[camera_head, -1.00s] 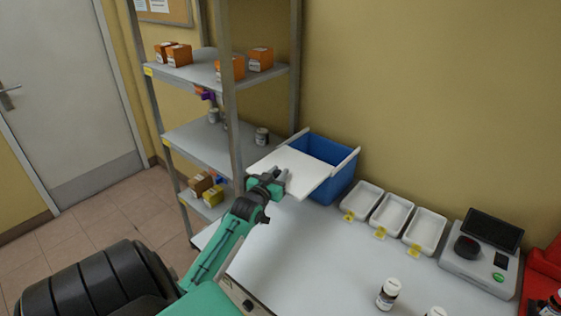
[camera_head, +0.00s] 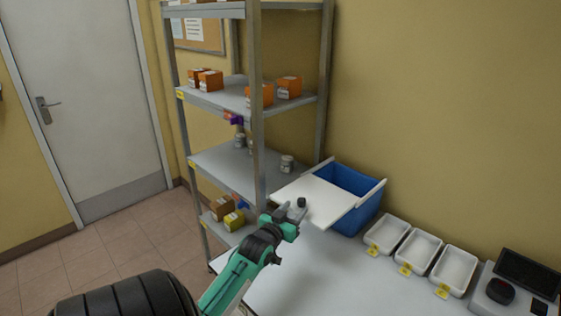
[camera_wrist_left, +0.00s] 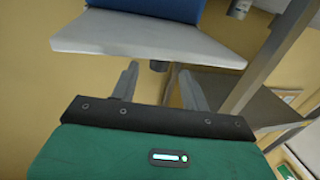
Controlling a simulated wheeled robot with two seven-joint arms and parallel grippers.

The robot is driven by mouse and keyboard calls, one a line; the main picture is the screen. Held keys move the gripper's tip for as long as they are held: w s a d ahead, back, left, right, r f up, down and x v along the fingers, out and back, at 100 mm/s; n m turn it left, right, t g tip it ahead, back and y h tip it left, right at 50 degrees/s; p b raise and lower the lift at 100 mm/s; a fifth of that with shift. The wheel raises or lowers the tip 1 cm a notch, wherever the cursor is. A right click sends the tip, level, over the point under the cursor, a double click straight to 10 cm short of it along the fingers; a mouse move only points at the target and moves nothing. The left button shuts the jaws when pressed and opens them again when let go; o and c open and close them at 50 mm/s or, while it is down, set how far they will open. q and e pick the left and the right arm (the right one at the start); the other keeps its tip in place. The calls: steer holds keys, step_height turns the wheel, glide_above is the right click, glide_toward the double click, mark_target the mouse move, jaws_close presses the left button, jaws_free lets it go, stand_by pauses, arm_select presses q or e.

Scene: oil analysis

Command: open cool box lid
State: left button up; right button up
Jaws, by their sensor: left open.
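The cool box (camera_head: 362,212) is blue and stands on the white table by the shelf rack. Its white lid (camera_head: 322,203) is slid back toward the front left and overhangs, leaving the rear part of the box open. A dark knob (camera_head: 301,202) sits on the lid. My left gripper (camera_head: 291,213) is open at the lid's near edge, close to the knob. In the left wrist view my left gripper's fingers (camera_wrist_left: 158,88) are apart with nothing between them. The lid (camera_wrist_left: 150,38) and the knob (camera_wrist_left: 158,66) are just beyond the fingertips there.
A metal shelf rack (camera_head: 257,120) with orange boxes stands directly left of the cool box. Several white trays (camera_head: 387,234) line the table to its right, then a scale (camera_head: 505,292). The table in front of the trays is clear.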

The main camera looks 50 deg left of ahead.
arm_select(q)
steer(key=b+v, duration=0.1)
steer(key=v, duration=0.7)
steer(key=shift+s+b, duration=0.2)
steer(key=shift+b, duration=0.2)
steer(key=shift+d+f, duration=0.1)
